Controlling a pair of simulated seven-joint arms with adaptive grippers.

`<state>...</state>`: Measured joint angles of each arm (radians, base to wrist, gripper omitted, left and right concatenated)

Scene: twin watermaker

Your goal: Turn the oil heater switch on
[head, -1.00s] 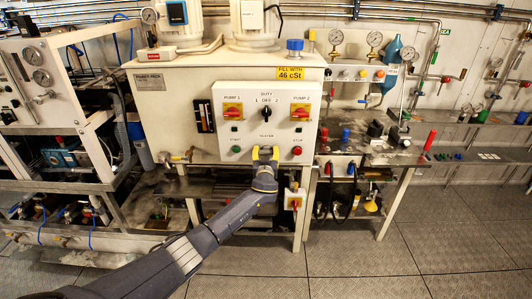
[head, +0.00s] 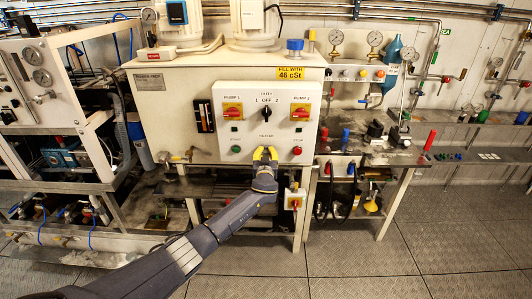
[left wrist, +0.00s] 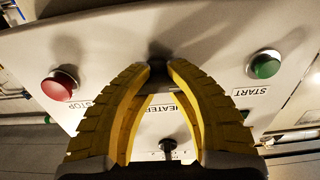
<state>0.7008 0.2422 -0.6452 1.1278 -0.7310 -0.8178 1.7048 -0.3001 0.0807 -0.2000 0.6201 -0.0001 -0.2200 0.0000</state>
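The heater switch (left wrist: 157,73) is a small dark knob on the pale control panel (head: 222,165), beside the HEATER label. My left gripper (head: 265,151) has its yellow fingers at the panel just below that label. In the left wrist view, the fingertips (left wrist: 161,66) close in on both sides of the dark knob and appear to touch it. The knob is partly covered by the fingers, and its pointing direction cannot be read. In the head view the gripper hides the knob. My right gripper is not in view.
A green start button (head: 236,149) and a red stop button (head: 297,150) flank the gripper. Above are the black duty selector (head: 265,112) and the red-and-yellow pump 1 (head: 233,110) and pump 2 (head: 300,112) switches. A red-and-yellow isolator (head: 295,199) sits below right.

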